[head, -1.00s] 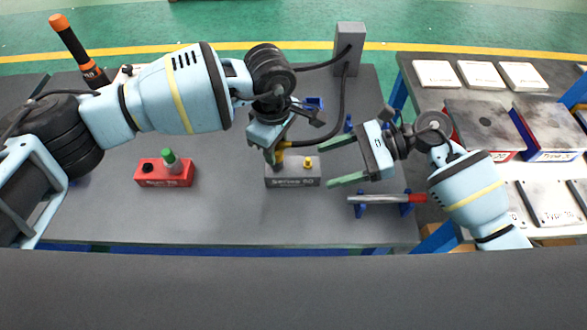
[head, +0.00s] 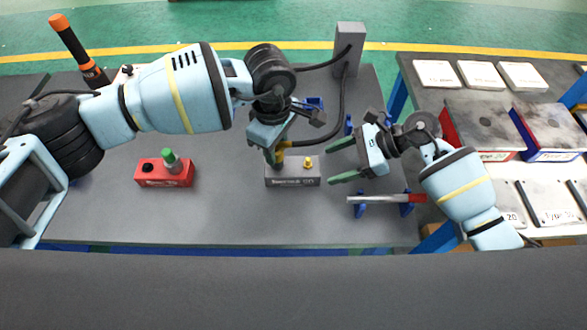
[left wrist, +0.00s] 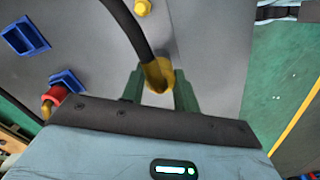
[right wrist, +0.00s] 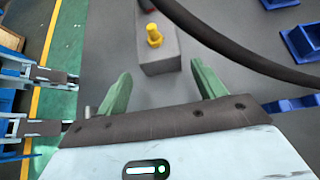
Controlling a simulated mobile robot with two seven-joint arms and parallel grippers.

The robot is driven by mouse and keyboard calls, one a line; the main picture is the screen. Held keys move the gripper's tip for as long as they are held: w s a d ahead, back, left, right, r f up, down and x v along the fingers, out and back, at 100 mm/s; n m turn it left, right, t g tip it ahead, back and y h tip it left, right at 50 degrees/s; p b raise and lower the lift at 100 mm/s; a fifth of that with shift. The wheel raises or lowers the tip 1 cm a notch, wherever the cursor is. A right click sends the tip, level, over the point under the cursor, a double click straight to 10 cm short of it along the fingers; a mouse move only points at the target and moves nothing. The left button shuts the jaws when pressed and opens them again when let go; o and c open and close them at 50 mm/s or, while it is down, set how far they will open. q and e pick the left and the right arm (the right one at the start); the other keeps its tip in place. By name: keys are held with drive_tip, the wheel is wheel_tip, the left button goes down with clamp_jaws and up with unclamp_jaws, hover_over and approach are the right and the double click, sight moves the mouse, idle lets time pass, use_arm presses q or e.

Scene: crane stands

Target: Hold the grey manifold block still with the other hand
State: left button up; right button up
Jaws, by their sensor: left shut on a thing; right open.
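The grey manifold block (head: 292,181) sits on the dark table in the head view. A yellow fitting (head: 308,161) stands on its right part. My left gripper (head: 276,156) is shut on the yellow end of the black hose (left wrist: 157,76), at the left part of the block. Whether that end is seated in the block is hidden by the fingers. My right gripper (head: 331,163) is open and empty, just right of the block and apart from it. In the right wrist view, the block (right wrist: 158,60) lies ahead, between the lines of the two green fingers.
A red block (head: 150,180) with a green-topped fitting stands at left. A grey-and-red rod (head: 385,199) rests on blue stands below my right gripper. The black hose (head: 341,105) loops behind from a grey post (head: 349,38). A side table with plates is at right.

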sight(319, 169)
drive_tip(key=shift+x, duration=2.5)
drive_tip(key=c, duration=1)
